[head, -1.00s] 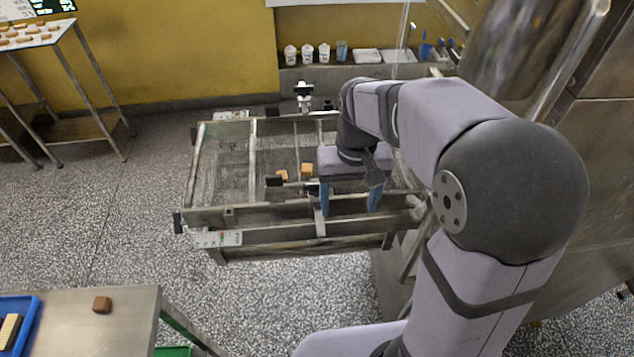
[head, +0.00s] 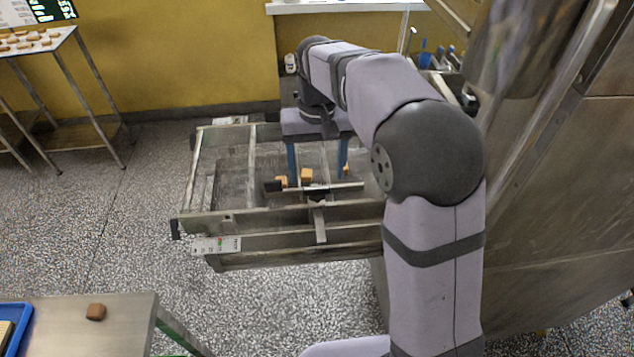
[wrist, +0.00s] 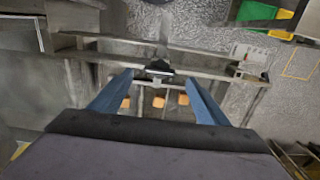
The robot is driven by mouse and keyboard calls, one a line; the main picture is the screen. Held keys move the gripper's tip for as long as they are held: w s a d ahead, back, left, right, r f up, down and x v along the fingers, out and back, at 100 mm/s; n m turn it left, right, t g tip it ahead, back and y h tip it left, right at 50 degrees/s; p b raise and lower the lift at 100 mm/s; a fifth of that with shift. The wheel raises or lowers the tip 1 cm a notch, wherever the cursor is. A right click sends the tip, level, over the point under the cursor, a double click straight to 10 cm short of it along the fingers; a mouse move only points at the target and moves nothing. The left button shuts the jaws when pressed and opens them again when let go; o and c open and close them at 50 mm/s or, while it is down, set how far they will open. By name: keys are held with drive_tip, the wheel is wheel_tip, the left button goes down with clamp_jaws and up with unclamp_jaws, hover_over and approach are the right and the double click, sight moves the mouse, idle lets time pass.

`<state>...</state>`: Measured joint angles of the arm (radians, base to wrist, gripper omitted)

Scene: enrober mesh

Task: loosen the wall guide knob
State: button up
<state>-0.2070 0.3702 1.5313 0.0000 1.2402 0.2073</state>
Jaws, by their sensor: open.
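A dark knob (head: 317,196) sits on a clamp at the near rail of the mesh frame, where a thin guide bar (head: 345,187) with a black end block runs along the mesh. In the wrist view the dark clamp top (wrist: 158,70) shows between and just beyond my fingertips. My gripper (head: 317,174) is open and empty, its blue fingers pointing down over the mesh, on the far side of the knob in the head view. In the wrist view my gripper (wrist: 159,80) straddles the line to the clamp without visibly touching it.
Several small orange-brown pieces (head: 306,175) lie on the mesh near the fingers. The metal frame rails (head: 270,237) surround the mesh. A steel machine (head: 540,170) stands at right.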

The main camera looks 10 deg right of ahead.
sight(317, 190)
drive_tip(key=shift+f+p, duration=0.65)
drive_tip(key=shift+f, duration=2.1)
drive_tip(key=c, duration=1)
